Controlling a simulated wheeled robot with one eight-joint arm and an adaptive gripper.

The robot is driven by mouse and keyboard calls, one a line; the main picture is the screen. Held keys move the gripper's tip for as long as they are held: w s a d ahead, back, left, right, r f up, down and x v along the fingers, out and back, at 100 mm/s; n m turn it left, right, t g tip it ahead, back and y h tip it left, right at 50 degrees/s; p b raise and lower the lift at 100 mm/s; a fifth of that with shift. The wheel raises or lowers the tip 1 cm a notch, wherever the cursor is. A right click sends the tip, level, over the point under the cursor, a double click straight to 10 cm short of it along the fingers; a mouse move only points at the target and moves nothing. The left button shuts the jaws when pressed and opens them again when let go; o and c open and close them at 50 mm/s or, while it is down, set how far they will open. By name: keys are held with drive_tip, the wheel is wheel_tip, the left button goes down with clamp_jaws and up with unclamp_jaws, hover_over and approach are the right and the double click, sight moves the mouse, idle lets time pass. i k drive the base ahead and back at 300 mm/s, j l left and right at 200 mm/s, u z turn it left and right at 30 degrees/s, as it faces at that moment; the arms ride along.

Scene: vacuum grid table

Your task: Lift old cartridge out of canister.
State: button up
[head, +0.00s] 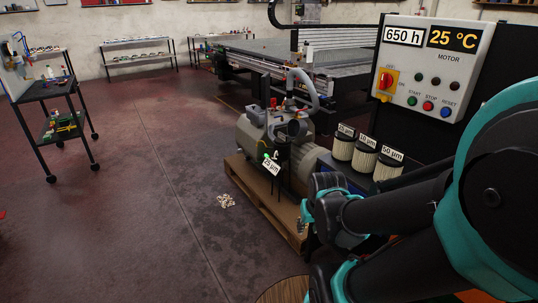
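The vacuum pump (258,137) stands on a wooden pallet (240,168), with a grey hose (303,83) rising from its top. A dark round part (292,131) at the pump's front may be the canister. A white label (271,164) that seems to read 25 µm hangs just below it. I cannot make out an old cartridge inside. My arm reaches in from the right, and its black and teal wrist (335,205) is in front of the pallet's right side. I cannot pick out the fingers or anything held in them.
Several pale filter cartridges with labels, one reading 50 µm (388,168), stand in a row right of the pump. A control box (435,65) hangs above them. A black cart (60,125) stands at left. Pale debris (226,201) lies on open floor.

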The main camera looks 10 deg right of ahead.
sight(281, 139)
drive_tip(key=i+j+z, duration=0.2)
drive_tip(key=i, duration=0.45)
drive_tip(key=i+j+z, duration=0.15)
drive_tip(key=i+j, duration=0.15)
drive_tip(key=i+j+z, duration=0.15)
drive_tip(key=i+j, duration=0.15)
drive_tip(key=i+j+z, duration=0.1)
drive_tip(key=i+j, duration=0.2)
drive_tip(key=j, duration=0.15)
drive_tip(key=i+j+z, duration=0.15)
drive_tip(key=j, duration=0.25)
drive_tip(key=i+j+z, duration=0.15)
drive_tip(key=i+j, duration=0.2)
drive_tip(key=j, duration=0.1)
